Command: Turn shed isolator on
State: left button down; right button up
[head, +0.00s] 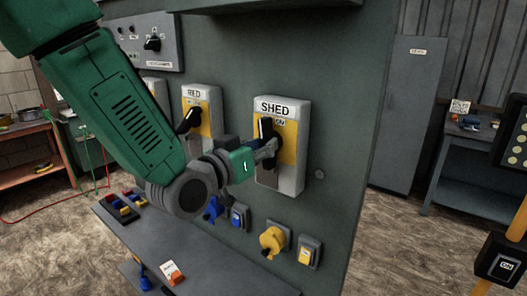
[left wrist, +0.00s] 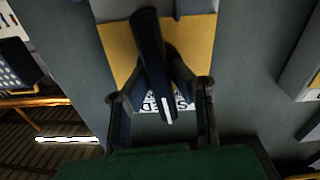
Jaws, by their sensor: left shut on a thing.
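The shed isolator (head: 290,180) is a white and yellow box labelled SHED on the grey-green panel in the head view. Its black handle (head: 265,130) stands near upright, a little tilted, beside an ON mark. My left gripper (head: 272,147) reaches in from the left and is shut on the handle. In the left wrist view the dark handle (left wrist: 151,60) with a white line lies between the fingers, over the yellow plate (left wrist: 120,50). The fingers hide part of the handle and plate. My right gripper is not in view.
Another similar isolator (head: 201,97) is on the panel to the left, close to my arm. Blue and yellow plugs and sockets (head: 273,241) sit below. A grey shelf (head: 215,262) with a red-labelled item juts out under them. A grey cabinet (head: 405,110) stands at right.

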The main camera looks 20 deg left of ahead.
pick_arm(q)
jog(key=m+b, duration=0.2)
jog(key=m, duration=0.3)
jog(key=shift+f+m+b, duration=0.15)
jog(key=shift+m+b, duration=0.2)
jog(key=shift+m, duration=0.05)
jog(key=m+b, duration=0.2)
jog(key=m, duration=0.2)
jog(key=shift+m, duration=0.3)
jog(key=shift+b, duration=0.3)
jog(key=c, duration=1.4)
grip_release()
jog(key=shift+c, duration=0.2)
jog(key=shift+w+d, duration=0.1)
jog(key=shift+w, duration=0.15)
jog(key=shift+s, duration=0.2)
jog(key=v, duration=0.7)
